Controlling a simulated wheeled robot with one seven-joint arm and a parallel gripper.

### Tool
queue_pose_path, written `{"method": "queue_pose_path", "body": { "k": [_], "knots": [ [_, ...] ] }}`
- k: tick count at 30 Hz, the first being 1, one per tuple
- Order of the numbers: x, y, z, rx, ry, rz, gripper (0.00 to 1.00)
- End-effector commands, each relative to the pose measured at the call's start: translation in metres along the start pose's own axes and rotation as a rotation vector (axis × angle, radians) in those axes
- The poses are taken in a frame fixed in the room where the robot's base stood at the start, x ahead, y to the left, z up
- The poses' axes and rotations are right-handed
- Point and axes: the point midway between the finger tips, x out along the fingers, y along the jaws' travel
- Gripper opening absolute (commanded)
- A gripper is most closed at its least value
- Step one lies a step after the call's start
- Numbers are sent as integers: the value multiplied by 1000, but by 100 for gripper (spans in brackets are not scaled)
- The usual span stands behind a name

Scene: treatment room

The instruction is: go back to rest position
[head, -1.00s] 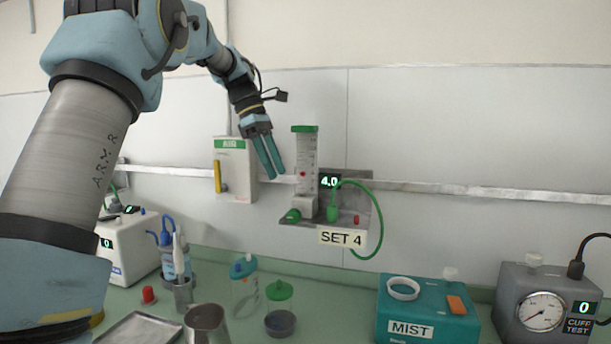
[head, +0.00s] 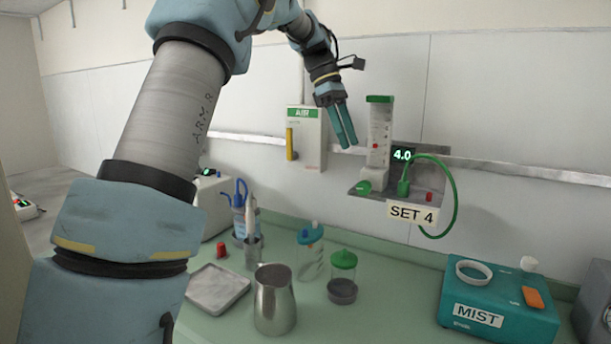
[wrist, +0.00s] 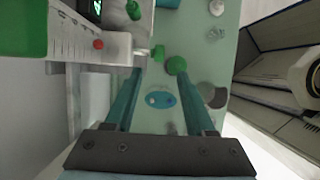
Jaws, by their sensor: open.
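My gripper (head: 342,123) hangs in the air in front of the wall, fingers pointing down, between the AIR box and the flowmeter. It is open and holds nothing; in the wrist view its two teal fingers (wrist: 150,95) are apart with the counter below between them. My grey and blue arm spans the left of the head view. The flowmeter (head: 379,135), a clear tube with a green top and red ball, stands just right of the fingers. Its display reads 4.0 and its label reads SET 4 (head: 411,214).
The AIR box (head: 306,137) is on the wall left of the gripper. A green hose (head: 455,190) loops beside the flowmeter.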

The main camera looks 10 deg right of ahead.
Motion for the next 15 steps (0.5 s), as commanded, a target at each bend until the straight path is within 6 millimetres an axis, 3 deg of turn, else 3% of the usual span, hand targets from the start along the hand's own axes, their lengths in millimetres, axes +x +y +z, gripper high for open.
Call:
{"method": "queue_pose_path", "body": {
  "k": [4, 8, 15],
  "knots": [
    [5, -8, -18, 23, 22, 15, 55],
    [20, -32, -60, 97, 84, 42, 55],
    [59, -114, -148, 329, 254, 53, 55]
  ]
}}
